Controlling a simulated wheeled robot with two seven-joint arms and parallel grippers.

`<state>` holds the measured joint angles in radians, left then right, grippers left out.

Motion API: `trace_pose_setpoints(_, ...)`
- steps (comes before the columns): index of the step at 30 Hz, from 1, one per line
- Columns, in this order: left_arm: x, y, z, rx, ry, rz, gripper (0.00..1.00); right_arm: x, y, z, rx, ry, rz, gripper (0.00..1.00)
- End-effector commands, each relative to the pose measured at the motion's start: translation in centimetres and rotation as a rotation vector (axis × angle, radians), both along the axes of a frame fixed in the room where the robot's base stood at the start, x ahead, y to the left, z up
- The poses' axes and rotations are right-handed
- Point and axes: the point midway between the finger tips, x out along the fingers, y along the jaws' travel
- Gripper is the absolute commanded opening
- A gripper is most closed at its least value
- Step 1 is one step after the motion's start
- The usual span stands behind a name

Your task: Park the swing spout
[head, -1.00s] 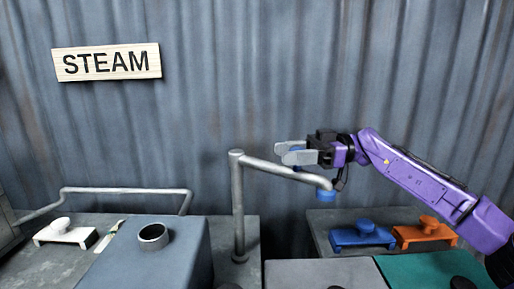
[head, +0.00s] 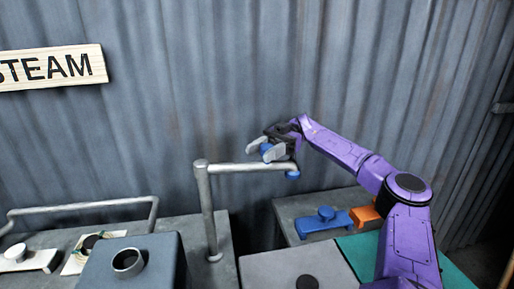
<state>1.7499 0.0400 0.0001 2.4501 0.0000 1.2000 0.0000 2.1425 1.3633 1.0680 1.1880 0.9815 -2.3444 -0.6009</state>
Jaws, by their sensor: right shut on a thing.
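The swing spout (head: 240,167) is a grey metal pipe on an upright post (head: 208,215). Its arm reaches right, almost level, and ends in a blue downturned nozzle (head: 292,175). The nozzle hangs over the gap and the left edge of the back-right bench, clear of the steam box (head: 135,270) at left. My right gripper (head: 267,151) is just above the spout arm. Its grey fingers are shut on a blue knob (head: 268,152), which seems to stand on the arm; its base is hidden. My left gripper is out of view.
The box has a round collar (head: 128,262) on top. Blue (head: 325,222) and orange (head: 365,215) knobbed blocks sit on the back-right bench (head: 290,212). A bent rail (head: 85,205) and a white knobbed block (head: 28,260) are at left. Corrugated wall stands close behind.

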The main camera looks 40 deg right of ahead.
Motion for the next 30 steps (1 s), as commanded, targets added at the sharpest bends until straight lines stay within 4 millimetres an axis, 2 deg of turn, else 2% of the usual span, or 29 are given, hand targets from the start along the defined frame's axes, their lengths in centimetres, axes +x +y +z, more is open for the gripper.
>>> trace_pose_setpoints(8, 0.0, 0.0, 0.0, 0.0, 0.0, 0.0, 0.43, 0.0, 0.1, -0.1, -0.004, 0.001, 0.003, 0.0)
trace_pose_setpoints(9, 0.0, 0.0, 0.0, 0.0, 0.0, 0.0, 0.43, 0.0, 0.1, -0.1, -0.004, 0.001, 0.003, 0.59)
trace_pose_setpoints(10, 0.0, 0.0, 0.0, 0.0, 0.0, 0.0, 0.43, 0.0, 0.1, -0.1, -0.004, 0.001, 0.003, 0.67)
trace_pose_setpoints(20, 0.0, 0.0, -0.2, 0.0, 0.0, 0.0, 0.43, 0.0, 0.0, 0.2, -0.003, 0.0, 0.001, 0.67)
trace_pose_setpoints(23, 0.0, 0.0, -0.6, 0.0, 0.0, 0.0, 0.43, 0.0, 0.1, 1.4, -0.003, -0.003, 0.001, 0.67)
trace_pose_setpoints(25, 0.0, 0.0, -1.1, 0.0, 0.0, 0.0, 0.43, 0.0, 0.2, 2.9, -0.006, -0.006, 0.004, 0.67)
trace_pose_setpoints(30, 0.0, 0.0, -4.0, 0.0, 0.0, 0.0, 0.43, -2.6, 2.5, 6.3, -0.005, -0.008, 0.006, 0.67)
